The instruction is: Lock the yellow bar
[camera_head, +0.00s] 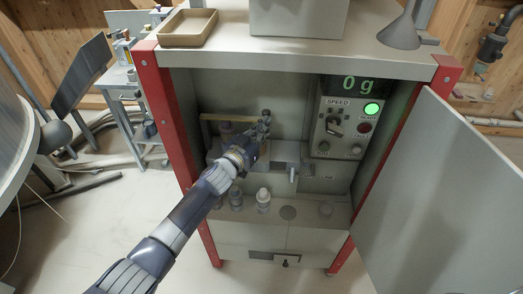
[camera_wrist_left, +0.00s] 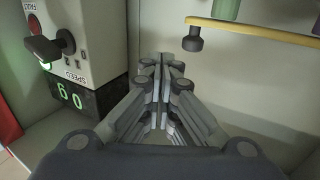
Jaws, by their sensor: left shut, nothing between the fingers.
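The yellow bar (camera_head: 222,117) runs roughly level across the upper left of the open cabinet's inside. In the left wrist view, the bar (camera_wrist_left: 262,29) runs along the top right, with a dark knob (camera_wrist_left: 193,40) at its left end. My left gripper (camera_head: 265,120) reaches into the cabinet near the bar's right end. It is shut and empty. In the left wrist view, its fingertips (camera_wrist_left: 161,66) are below and left of the knob, apart from it in the picture. The arm hides part of the shelf below the bar. My right gripper is not in view.
A grey valve handle (camera_head: 292,172) juts out below right. Bottles (camera_head: 263,200) stand lower down. The cabinet door (camera_head: 440,195) stands open at right.

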